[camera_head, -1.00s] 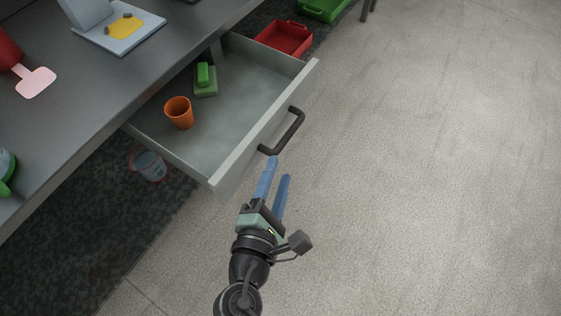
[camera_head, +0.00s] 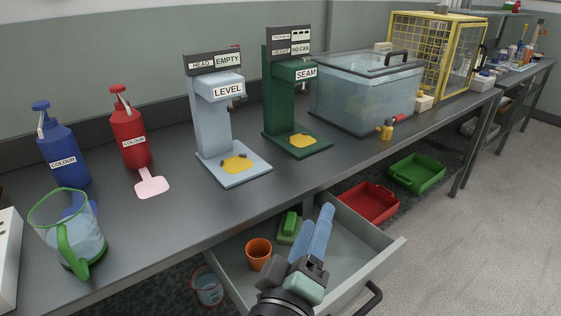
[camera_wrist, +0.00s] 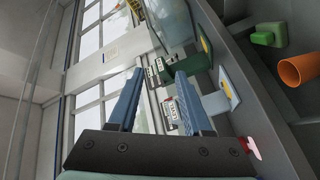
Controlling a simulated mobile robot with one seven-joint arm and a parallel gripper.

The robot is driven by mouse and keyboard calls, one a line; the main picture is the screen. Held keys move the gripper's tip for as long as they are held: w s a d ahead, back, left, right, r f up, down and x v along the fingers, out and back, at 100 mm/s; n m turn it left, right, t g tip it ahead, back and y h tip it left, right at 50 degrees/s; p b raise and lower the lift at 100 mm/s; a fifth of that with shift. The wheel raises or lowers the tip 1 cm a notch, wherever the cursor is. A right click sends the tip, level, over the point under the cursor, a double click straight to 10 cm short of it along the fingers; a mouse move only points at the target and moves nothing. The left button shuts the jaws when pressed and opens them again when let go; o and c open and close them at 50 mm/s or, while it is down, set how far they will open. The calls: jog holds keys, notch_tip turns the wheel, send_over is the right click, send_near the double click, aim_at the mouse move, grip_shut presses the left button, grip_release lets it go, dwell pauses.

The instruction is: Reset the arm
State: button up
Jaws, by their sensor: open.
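My gripper (camera_head: 318,232) has blue fingers and shows at the lower middle of the head view, in front of the open grey drawer (camera_head: 362,283). It is open, with nothing between its fingers. In the wrist view the gripper (camera_wrist: 160,80) points up past the bench toward the windows, the two fingers apart. The drawer holds an orange cup (camera_head: 258,254) and a green block-like item (camera_head: 289,226). Both also show at the right of the wrist view, the orange cup (camera_wrist: 297,70) and the green item (camera_wrist: 268,35).
The bench carries a blue bottle (camera_head: 60,150), a red bottle (camera_head: 129,135), a jug (camera_head: 75,235), a light-grey LEVEL machine (camera_head: 213,130), a green SEAM machine (camera_head: 277,105), a clear tank (camera_head: 365,95) and a yellow cage (camera_head: 435,50). Red (camera_head: 369,203) and green (camera_head: 417,174) trays lie below. Floor at right is clear.

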jog(key=s+a+r+m+t+y+p, duration=0.1)
jog(key=r+p, duration=0.7)
jog(key=r, duration=1.1)
jog(key=s+a+r+m+t+y+p, duration=0.2)
jog(key=r+p, duration=0.6)
jog(key=r, duration=1.1)
jog(key=s+a+r+m+t+y+p, duration=0.2)
jog(key=s+r+t+p, duration=0.4)
jog(key=r, duration=1.3)
jog(key=m+t+y+p, duration=0.1)
jog(key=m, duration=0.1)
jog(key=shift+s+r+m+p, duration=0.3)
jog(key=shift+r+p, duration=0.1)
jog(key=shift+f, duration=0.1)
